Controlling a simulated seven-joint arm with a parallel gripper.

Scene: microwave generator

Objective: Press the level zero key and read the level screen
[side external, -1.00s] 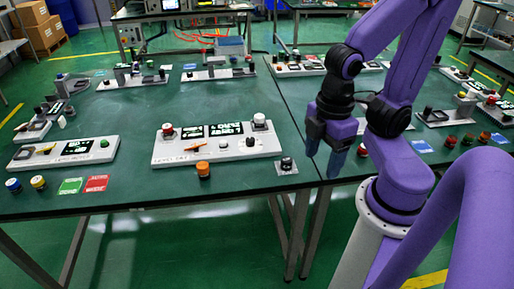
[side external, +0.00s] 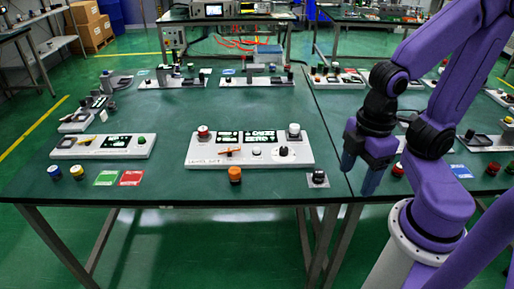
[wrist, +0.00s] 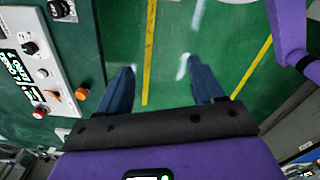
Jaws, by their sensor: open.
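A white console (side external: 200,160) stands near the table's front edge, with lit screens (side external: 262,137); one line looks like "ZERO". It carries a red knob, a white knob, a black dial (side external: 283,151) and a small white button (side external: 256,153). In front are an orange button (side external: 235,174) and a black key on a square plate (side external: 318,179). I cannot tell which is the level zero key. My gripper (side external: 357,180) is open, empty, right of the black key and apart from it. In the wrist view, my gripper (wrist: 157,72) is over floor, with the console (wrist: 42,20) at left.
Left of the console stand another panel (side external: 70,150), blue and yellow buttons, and green and red cards (side external: 131,178). More panels (side external: 175,82) line the back of the green table (side external: 160,210). Buttons and a blue card (side external: 461,171) lie to the right.

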